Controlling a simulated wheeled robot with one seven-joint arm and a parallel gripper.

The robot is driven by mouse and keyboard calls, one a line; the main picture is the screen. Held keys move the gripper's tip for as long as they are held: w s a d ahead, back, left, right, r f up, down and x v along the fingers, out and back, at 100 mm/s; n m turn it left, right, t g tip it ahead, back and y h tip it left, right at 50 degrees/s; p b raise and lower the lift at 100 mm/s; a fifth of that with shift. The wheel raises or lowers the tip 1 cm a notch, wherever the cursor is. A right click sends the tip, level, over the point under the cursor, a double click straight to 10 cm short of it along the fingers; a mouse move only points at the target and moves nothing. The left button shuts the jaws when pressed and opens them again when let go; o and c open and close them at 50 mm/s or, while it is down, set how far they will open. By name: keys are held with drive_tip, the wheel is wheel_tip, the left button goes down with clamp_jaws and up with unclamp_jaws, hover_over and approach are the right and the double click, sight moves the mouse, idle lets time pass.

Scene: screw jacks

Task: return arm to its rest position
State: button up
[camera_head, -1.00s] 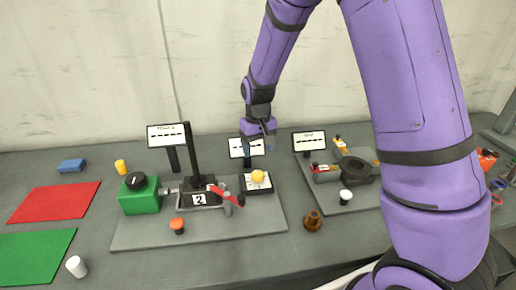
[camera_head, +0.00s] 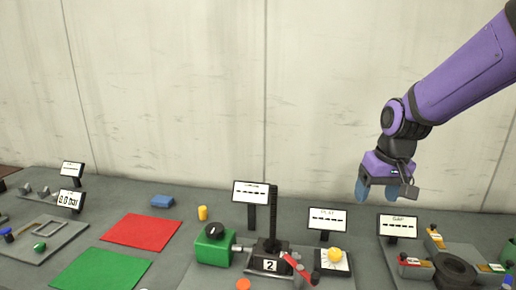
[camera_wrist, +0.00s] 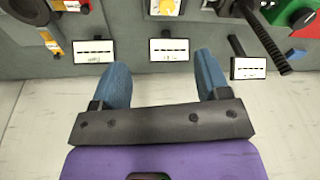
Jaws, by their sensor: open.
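My purple arm comes in from the upper right in the head view. My gripper (camera_head: 377,192) hangs in the air above the back of the bench, between two small display screens and in front of the pale wall. In the wrist view my gripper (camera_wrist: 164,85) shows two blue fingers spread well apart with nothing between them. The middle display (camera_wrist: 169,50) lies beyond the fingertips there. The jack station marked 2 (camera_head: 269,265) stands below and to the left of my gripper, with a green block (camera_head: 212,250) beside it.
A red mat (camera_head: 141,232) and a green mat (camera_head: 100,270) lie on the left of the bench, with a blue block (camera_head: 162,201) behind. A clamp fixture with a black ring (camera_head: 455,270) is at the right. The space along the wall left of my arm is clear.

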drive_tip(key=s+d+r+t, duration=0.1)
drive_tip(key=s+r, duration=0.4)
drive_tip(key=s, duration=0.5)
drive_tip(key=s+d+r+t, duration=0.2)
drive_tip(key=s+r, duration=0.3)
drive_tip(key=s, duration=0.6)
drive_tip(key=shift+d+m+h, duration=0.35)
drive_tip(key=shift+m+h, duration=0.05)
idle(0.7)
